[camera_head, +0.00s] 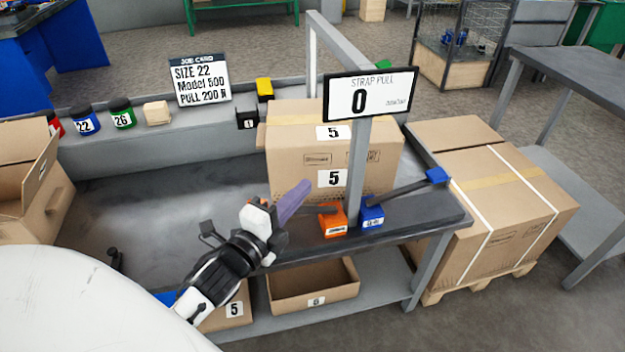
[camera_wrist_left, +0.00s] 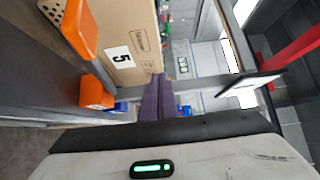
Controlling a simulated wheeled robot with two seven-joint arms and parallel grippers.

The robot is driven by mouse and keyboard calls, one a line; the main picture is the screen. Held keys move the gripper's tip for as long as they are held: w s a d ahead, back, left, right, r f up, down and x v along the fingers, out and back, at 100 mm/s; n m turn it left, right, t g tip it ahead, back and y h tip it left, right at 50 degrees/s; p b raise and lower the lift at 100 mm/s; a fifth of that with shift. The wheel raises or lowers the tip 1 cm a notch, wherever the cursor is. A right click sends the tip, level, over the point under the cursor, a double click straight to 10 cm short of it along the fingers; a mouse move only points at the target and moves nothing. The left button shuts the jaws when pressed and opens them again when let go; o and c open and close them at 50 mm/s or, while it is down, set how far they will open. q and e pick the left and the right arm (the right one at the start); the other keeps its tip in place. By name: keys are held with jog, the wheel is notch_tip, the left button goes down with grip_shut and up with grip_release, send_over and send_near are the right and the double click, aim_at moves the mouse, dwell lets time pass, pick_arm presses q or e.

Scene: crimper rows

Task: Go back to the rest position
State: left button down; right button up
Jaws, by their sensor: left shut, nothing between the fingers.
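My left gripper (camera_head: 304,187) reaches in from the lower left over the front part of the bench. Its purple fingers are shut with nothing between them, and they point up and right toward the strapping carton marked 5 (camera_head: 285,165). In the left wrist view the shut fingers (camera_wrist_left: 165,98) show in front of that carton (camera_wrist_left: 125,30). The orange crimper (camera_head: 333,222) and the blue crimper (camera_head: 371,218) stand on the bench to the right of the gripper. An orange part (camera_wrist_left: 94,93) also shows in the left wrist view. My right gripper is not in view.
A grey post holds a strap pull display (camera_head: 368,93) reading 0. A job card (camera_head: 200,80) and several small jars stand on the back ledge. An open carton (camera_head: 28,190) is at the left. A strapped carton (camera_head: 520,210) sits on a pallet at the right.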

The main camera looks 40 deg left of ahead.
pick_arm(q)
jog(key=s+d+f+n+g+h+p, duration=0.1)
jog(key=s+d+f+n+g, duration=0.3)
jog(key=s+d+f+n, duration=0.3)
jog(key=s+d+f+n+g+h+p, duration=0.1)
jog(key=s+d+f+n+g+h, duration=0.1)
jog(key=s+d+f+n+g, duration=0.3)
jog(key=s+d+f+n, duration=0.1)
jog(key=s+d+f, duration=0.1)
jog(key=s+f, duration=0.1)
jog(key=s+d+f+n, duration=0.2)
jog(key=s+f, duration=0.1)
jog(key=f, duration=0.3)
jog(key=shift+s+d+f+h, duration=0.15)
jog(key=shift+d+h, duration=0.1)
jog(key=shift+h, duration=0.05)
